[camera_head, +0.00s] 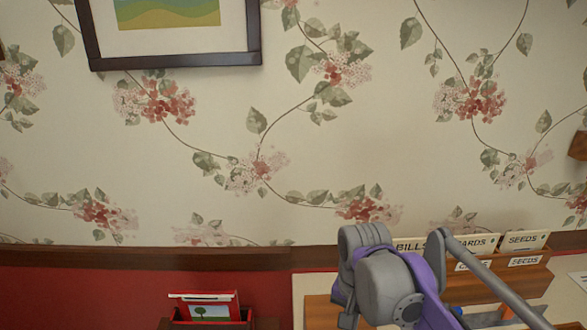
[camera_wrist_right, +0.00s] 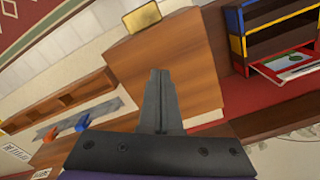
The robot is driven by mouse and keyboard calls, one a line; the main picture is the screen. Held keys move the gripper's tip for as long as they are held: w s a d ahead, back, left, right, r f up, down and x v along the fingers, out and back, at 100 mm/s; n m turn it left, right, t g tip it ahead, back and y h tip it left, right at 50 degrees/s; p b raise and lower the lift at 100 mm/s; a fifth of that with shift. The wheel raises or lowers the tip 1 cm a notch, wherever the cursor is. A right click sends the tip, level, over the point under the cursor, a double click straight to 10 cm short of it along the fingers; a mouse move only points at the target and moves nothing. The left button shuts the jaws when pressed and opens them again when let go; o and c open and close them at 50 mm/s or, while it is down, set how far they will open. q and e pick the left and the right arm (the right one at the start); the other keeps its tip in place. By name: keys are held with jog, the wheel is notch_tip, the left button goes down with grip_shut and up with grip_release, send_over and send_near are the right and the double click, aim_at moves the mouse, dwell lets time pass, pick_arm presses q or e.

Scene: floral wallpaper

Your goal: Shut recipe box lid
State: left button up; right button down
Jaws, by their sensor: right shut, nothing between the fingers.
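In the right wrist view, a brown wooden box-like form (camera_wrist_right: 195,60) lies behind my right gripper's fingers. A gold plate (camera_wrist_right: 141,17) shows at its upper end. It may be the recipe box, but I cannot tell for certain, nor whether a lid is open. My right gripper (camera_wrist_right: 160,75) is shut and empty, its fingers overlapping the wood in the picture; contact cannot be told. In the head view, my grey and purple right arm comes in at the lower right; its fingertips are hidden. My left gripper is not in view.
A wooden organizer (camera_head: 535,283) with labelled cards (camera_head: 523,241) stands behind my right arm. A red holder (camera_head: 182,314) with a picture card is at lower left. In the wrist view, a colourful rack (camera_wrist_right: 233,25) stands at right, and blue and orange items (camera_wrist_right: 81,122) lie left.

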pick_arm(q)
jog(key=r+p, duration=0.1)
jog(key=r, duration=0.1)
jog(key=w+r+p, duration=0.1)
jog(key=p, duration=0.1)
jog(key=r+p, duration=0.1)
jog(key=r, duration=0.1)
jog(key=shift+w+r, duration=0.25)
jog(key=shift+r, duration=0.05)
pick_arm(e)
notch_tip(320, 180, up, 7)
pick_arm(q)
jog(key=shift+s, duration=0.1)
pick_arm(e)
jog(key=shift+f, duration=0.1)
jog(key=s+d+f+n+t, duration=0.2)
jog(key=s+d+f, duration=0.1)
jog(key=s+f, duration=0.4)
jog(key=s+d+f+n+t, duration=0.3)
jog(key=s+f, duration=0.4)
jog(key=shift+d+f+n, duration=0.25)
jog(key=shift+d+n, duration=0.05)
